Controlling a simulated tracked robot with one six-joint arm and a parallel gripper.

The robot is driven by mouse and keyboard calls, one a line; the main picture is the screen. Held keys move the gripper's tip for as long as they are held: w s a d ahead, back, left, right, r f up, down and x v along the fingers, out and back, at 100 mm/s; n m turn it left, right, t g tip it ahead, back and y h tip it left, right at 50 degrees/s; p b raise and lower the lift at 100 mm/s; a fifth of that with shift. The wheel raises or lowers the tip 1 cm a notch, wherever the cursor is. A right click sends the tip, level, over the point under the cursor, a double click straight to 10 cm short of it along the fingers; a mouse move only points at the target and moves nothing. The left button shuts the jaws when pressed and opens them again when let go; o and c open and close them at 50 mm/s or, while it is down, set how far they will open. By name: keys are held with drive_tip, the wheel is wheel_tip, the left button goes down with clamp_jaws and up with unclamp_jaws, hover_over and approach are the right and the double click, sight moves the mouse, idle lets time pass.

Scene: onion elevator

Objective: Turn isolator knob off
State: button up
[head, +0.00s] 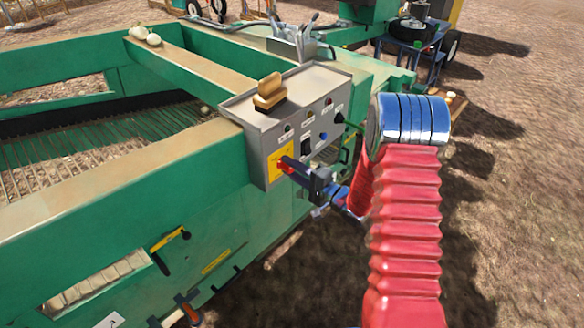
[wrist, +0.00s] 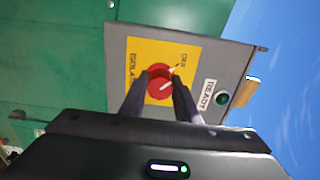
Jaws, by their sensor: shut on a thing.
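The isolator knob (wrist: 158,84) is round and red, with a white pointer mark, on a yellow plate (wrist: 136,56) in the wrist view. In the head view the yellow plate (head: 279,163) is on the front of the grey control box (head: 256,150). The red knob (head: 287,163) shows there, partly hidden by my gripper. My gripper (wrist: 158,92) has one dark finger on each side of the knob and is shut on it. It reaches the panel from the right in the head view (head: 292,170). The knob's lower part is hidden by the fingers and gripper body.
A green READY lamp (wrist: 222,99) is beside the plate. A black switch (head: 307,146) and other lamps are on the panel. A wooden brush (head: 270,91) lies on the box top. Green machine frame (head: 130,185) surrounds the box. Open soil (head: 530,190) is at right.

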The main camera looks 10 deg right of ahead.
drive_tip(key=shift+a+f, duration=0.1)
idle(0.3)
drive_tip(key=o, duration=1)
drive_tip(key=shift+o, duration=0.2)
drive_tip(key=shift+s, duration=0.1)
drive_tip(key=v, duration=1.3)
drive_tip(key=shift+s+d, duration=0.2)
drive_tip(key=shift+d, duration=0.1)
